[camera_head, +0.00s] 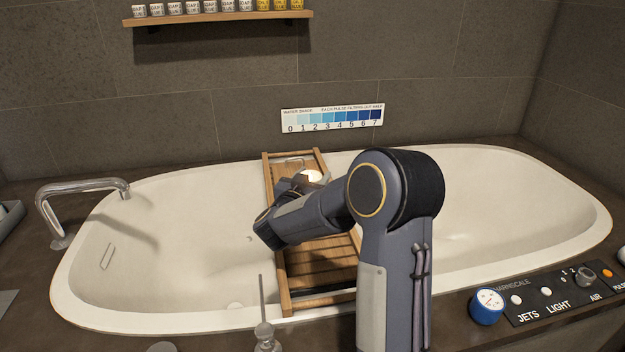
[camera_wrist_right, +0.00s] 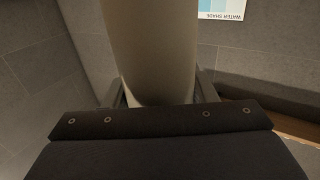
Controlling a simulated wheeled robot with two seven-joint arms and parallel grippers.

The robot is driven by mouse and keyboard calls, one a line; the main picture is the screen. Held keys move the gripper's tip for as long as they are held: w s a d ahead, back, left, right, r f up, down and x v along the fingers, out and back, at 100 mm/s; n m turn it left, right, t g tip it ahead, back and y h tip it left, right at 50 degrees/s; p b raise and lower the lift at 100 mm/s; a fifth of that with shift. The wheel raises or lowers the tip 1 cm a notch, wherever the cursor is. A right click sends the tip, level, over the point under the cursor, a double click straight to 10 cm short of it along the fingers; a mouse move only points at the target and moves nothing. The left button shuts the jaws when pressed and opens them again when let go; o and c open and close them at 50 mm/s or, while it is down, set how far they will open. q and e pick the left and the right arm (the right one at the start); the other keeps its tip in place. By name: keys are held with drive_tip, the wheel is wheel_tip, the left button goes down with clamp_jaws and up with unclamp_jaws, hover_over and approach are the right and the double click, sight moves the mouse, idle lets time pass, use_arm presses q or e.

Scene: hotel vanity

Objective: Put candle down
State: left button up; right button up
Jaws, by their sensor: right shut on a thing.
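The candle shows in the right wrist view as a large pale beige cylinder (camera_wrist_right: 152,50) standing between the two fingers. In the head view only a small bright white part, probably its top (camera_head: 312,175), shows beyond my right wrist. My right gripper (camera_wrist_right: 161,92) is shut on the candle. In the head view the gripper is mostly hidden behind my forearm, over the far part of the wooden bath tray (camera_head: 318,281). I cannot tell whether the candle touches the tray. My left gripper is not in view.
The tray lies across the white bathtub (camera_head: 170,280). A metal faucet (camera_head: 85,187) is at left. A blue knob (camera_head: 487,306) and a control panel (camera_head: 550,296) are at front right. A metal rod-like object (camera_head: 265,325) stands at the front. The tray's near slats are bare.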

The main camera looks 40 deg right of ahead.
drive_tip(key=shift+f, duration=0.1)
drive_tip(key=o, duration=1.4)
drive_tip(key=p+v, duration=0.2)
drive_tip(key=v, duration=0.5)
drive_tip(key=shift+a, duration=0.25)
